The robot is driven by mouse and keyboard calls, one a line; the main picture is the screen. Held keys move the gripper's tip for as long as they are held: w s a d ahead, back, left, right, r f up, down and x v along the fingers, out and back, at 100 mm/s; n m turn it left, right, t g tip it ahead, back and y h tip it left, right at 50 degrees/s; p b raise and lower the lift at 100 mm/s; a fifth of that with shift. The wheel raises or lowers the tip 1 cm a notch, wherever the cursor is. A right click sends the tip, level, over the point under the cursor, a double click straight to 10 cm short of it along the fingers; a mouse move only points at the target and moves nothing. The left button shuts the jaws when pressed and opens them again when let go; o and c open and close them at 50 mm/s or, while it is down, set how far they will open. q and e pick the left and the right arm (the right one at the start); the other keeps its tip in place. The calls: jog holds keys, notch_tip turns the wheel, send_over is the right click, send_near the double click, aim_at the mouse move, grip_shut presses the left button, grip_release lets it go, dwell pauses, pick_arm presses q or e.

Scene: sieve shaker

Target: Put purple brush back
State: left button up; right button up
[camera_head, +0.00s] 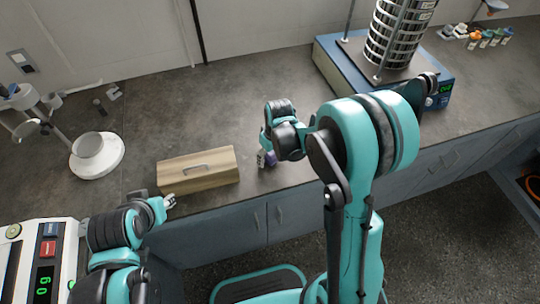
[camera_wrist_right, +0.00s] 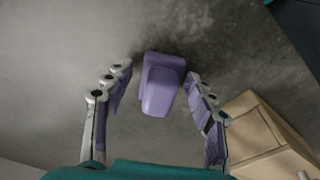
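The purple brush (camera_wrist_right: 161,86) is on the grey countertop, seen in the right wrist view between the two fingers of my right gripper (camera_wrist_right: 160,100). The fingers are spread, with a gap on each side of the brush. In the head view a small purple patch of the brush (camera_head: 270,159) shows at the fingers of my right gripper (camera_head: 264,160), mostly hidden by it. My left gripper (camera_head: 169,201) is at the counter's front edge, away from the brush. Its fingers are too small to tell whether they are apart.
A wooden box (camera_head: 198,178) with a handle lies left of the right gripper and also shows in the right wrist view (camera_wrist_right: 252,135). A sieve shaker (camera_head: 333,62) stands at back right, with several small bottles (camera_head: 487,40) beyond. A white round-based stand (camera_head: 97,165) and a scale (camera_head: 45,262) are left.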

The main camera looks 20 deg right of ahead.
aim_at(273, 155)
jog(key=shift+r, duration=0.1)
jog(key=shift+r+p, duration=0.35)
jog(key=r+p, duration=0.1)
jog(key=r, duration=0.2)
jog(key=s+r+p, duration=0.1)
jog(key=r, duration=0.3)
jog(key=r+p, duration=0.2)
jog(key=r, duration=0.2)
jog(key=shift+s+d+r, duration=0.15)
jog(key=shift+s+d, duration=0.2)
jog(key=s+d+r+m+t, duration=0.1)
jog(key=s+r+m+t, duration=0.1)
jog(key=s+r, duration=0.2)
jog(key=s+d+r+m+t, duration=0.1)
jog(key=s+r+m+t, duration=0.1)
jog(key=s, duration=0.9)
notch_tip(273, 155, up, 3)
jog(key=shift+f+m+t+h, duration=0.15)
jog(key=shift+m+t+h, duration=0.25)
jog(key=shift+t, duration=0.4)
jog(key=shift+s, duration=0.1)
